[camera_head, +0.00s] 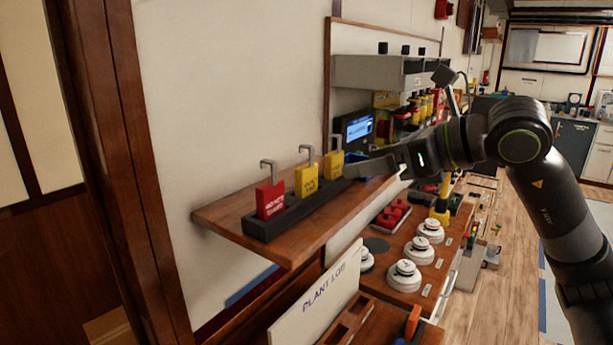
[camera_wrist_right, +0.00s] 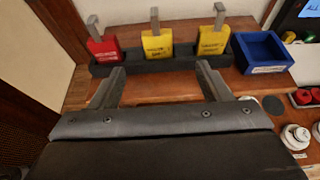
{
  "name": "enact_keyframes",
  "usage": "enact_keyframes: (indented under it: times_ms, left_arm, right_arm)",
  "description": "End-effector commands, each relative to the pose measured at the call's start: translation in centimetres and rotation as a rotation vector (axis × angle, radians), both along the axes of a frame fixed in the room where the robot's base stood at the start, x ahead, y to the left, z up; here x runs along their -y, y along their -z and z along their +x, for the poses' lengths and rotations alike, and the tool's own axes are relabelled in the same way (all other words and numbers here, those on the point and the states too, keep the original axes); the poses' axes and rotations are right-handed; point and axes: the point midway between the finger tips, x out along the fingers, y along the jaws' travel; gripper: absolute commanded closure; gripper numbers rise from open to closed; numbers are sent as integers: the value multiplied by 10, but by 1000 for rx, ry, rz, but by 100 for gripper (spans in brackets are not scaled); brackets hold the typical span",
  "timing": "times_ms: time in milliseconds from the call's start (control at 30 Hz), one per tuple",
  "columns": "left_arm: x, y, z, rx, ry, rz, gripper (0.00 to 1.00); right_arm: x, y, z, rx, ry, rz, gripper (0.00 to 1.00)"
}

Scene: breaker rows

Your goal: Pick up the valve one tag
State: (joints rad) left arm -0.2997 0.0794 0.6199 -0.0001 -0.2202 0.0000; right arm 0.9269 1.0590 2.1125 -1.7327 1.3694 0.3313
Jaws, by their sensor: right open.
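Three hooked tags stand upright in a dark rack (camera_head: 300,212) on a wooden shelf. A red tag (camera_head: 270,200) is at the left, a yellow tag (camera_head: 306,180) in the middle, and another yellow tag (camera_head: 333,164) at the right. Their lettering is too small to read surely, so I cannot tell which is valve one. The wrist view shows the red tag (camera_wrist_right: 103,47), middle yellow tag (camera_wrist_right: 157,43) and right yellow tag (camera_wrist_right: 213,41). My right gripper (camera_wrist_right: 161,72) is open and empty, its fingers pointing at the rack around the middle tag's line, apart from it. My left gripper is out of view.
A blue bin (camera_wrist_right: 263,52) sits right of the rack. Below the shelf are a white plant log board (camera_head: 315,300) and round white knobs (camera_head: 404,275). A lit screen (camera_head: 358,127) stands behind. The shelf front (camera_head: 275,250) is bare.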

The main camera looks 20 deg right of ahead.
Motion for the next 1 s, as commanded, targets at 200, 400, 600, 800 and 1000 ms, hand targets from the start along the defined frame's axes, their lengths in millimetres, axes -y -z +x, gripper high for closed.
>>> enact_keyframes:
  times_ms: [200, 400, 600, 800, 1000]
  left_arm:
    - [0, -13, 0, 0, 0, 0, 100]
    - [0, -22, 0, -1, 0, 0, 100]
    - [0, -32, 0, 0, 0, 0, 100]
    - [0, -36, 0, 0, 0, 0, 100]
    - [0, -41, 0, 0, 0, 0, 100]
  right_arm:
    - [-15, 7, 17, -2, -4, 5, 29]
    - [-27, 15, 33, -2, -4, 5, 29]
    - [-40, 24, 49, -3, -4, 7, 29]
    - [-47, 31, 59, -2, -3, 3, 29]
    - [-52, 34, 64, -3, -2, 4, 29]
